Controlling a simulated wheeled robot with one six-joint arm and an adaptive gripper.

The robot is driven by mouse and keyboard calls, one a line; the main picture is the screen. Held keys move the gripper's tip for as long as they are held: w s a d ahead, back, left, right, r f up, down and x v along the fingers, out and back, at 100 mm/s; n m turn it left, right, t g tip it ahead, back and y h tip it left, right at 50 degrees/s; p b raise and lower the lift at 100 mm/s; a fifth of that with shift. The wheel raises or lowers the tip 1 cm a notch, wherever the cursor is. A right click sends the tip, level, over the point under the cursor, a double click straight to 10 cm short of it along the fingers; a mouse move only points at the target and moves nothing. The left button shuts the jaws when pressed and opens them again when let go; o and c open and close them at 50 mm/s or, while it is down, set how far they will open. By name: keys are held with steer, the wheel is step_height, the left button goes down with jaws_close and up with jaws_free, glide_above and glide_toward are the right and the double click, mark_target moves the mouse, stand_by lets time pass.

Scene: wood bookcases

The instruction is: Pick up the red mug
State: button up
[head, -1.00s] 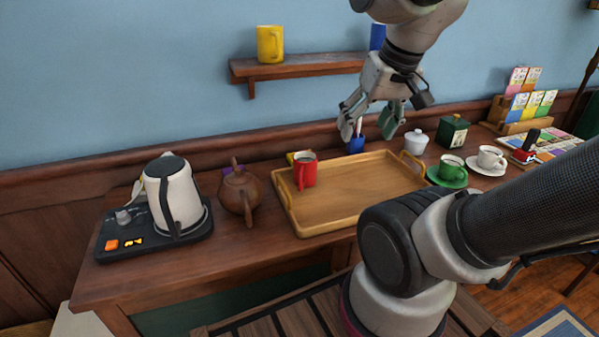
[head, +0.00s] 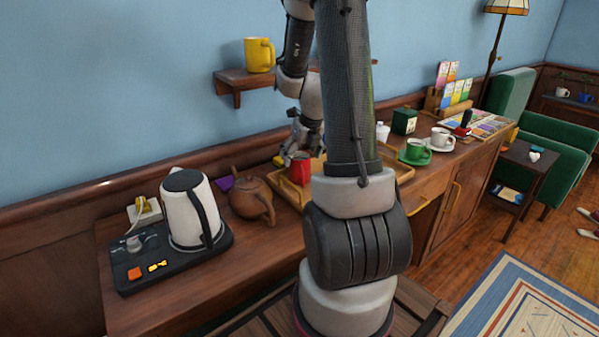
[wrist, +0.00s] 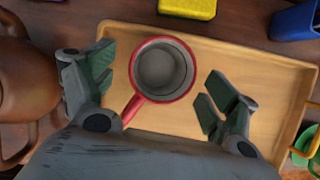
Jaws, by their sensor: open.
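The red mug (head: 299,168) stands upright at the left end of the wooden tray (head: 289,190) on the sideboard. In the wrist view I look down into the mug (wrist: 163,70); it is grey inside, and its handle points down and left. My gripper (wrist: 160,88) is open, with one green-padded finger left of the mug and one to its right. Both fingers appear apart from the mug, the left one nearer to it. In the head view my gripper (head: 294,150) is at the mug, and my arm hides much of the tray.
A brown teapot (head: 249,196) stands close left of the tray, and it is near my left finger in the wrist view. A white kettle (head: 188,212) sits farther left. A yellow thing (wrist: 188,7) and a blue cup (wrist: 297,20) lie beyond the tray. A shelf (head: 229,82) hangs above.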

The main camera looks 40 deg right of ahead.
mark_target(299, 167)
steer(key=x, duration=0.6)
steer(key=shift+s+d+f, duration=0.1)
steer(key=shift+s+f, duration=0.1)
steer(key=c, duration=1.2)
